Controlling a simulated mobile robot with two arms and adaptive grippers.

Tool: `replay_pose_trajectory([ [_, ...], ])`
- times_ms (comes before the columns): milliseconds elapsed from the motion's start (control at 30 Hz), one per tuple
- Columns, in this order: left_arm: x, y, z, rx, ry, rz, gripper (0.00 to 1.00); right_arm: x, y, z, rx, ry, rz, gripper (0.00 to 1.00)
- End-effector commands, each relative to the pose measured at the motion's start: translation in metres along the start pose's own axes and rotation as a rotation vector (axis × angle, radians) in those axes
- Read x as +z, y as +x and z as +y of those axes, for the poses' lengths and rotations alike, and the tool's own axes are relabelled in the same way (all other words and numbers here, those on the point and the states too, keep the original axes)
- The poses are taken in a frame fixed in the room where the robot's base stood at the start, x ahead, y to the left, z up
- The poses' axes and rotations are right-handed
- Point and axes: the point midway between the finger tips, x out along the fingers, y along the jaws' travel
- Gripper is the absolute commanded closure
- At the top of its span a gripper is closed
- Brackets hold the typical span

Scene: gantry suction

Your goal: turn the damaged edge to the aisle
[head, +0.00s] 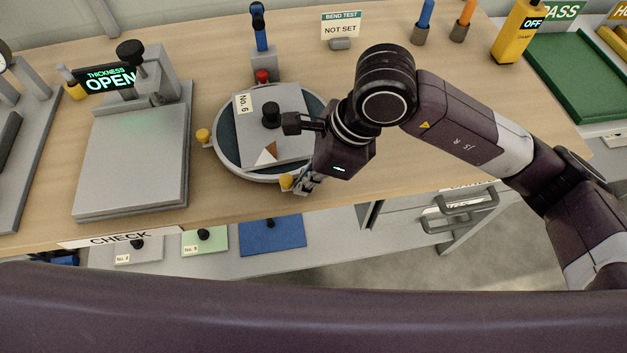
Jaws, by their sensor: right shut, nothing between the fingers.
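A round turntable (222,152) with a grey rim and dark top stands on the bench. A grey square plate (285,102) labelled No. 6 lies on it, with a black knob (271,114) on top. A white and brown damaged patch (267,154) marks the plate's front edge, facing the bench front. Yellow knobs stick out from the rim at left (203,135) and front (286,181). My right gripper (303,186) is shut and empty, fingers down just right of the front knob; I cannot tell if they touch. My left gripper is out of view.
A blue-handled post (260,35) with a red knob (262,76) stands behind the turntable. A thickness gauge reading OPEN (112,78) is left, above a grey slab (133,160). A bend test sign (341,26) stands behind. Coloured plates lie on a lower shelf (340,228).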

Motion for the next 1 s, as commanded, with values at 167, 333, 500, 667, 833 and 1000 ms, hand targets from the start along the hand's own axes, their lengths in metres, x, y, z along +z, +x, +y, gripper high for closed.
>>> replay_pose_trajectory([
  [167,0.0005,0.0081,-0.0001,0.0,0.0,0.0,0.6,0.0057,0.0035,0.0032,0.001,-0.002,-0.001,1.0],
  [333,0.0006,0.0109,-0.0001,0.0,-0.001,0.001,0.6,0.0095,0.0041,0.005,0.001,-0.002,-0.001,1.0],
  [500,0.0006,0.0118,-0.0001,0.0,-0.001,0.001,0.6,0.011,0.0042,0.0056,0.001,-0.002,-0.001,1.0],
  [667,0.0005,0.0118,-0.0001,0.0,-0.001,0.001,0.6,0.0113,0.0041,0.0057,0.001,-0.002,0.0,1.0],
  [833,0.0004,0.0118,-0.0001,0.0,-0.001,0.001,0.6,0.0112,0.0041,0.0057,0.001,-0.002,0.0,1.0],
  [1000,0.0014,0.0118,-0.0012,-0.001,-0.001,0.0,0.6,0.0112,0.0026,0.0054,0.001,-0.002,-0.001,1.0],
])
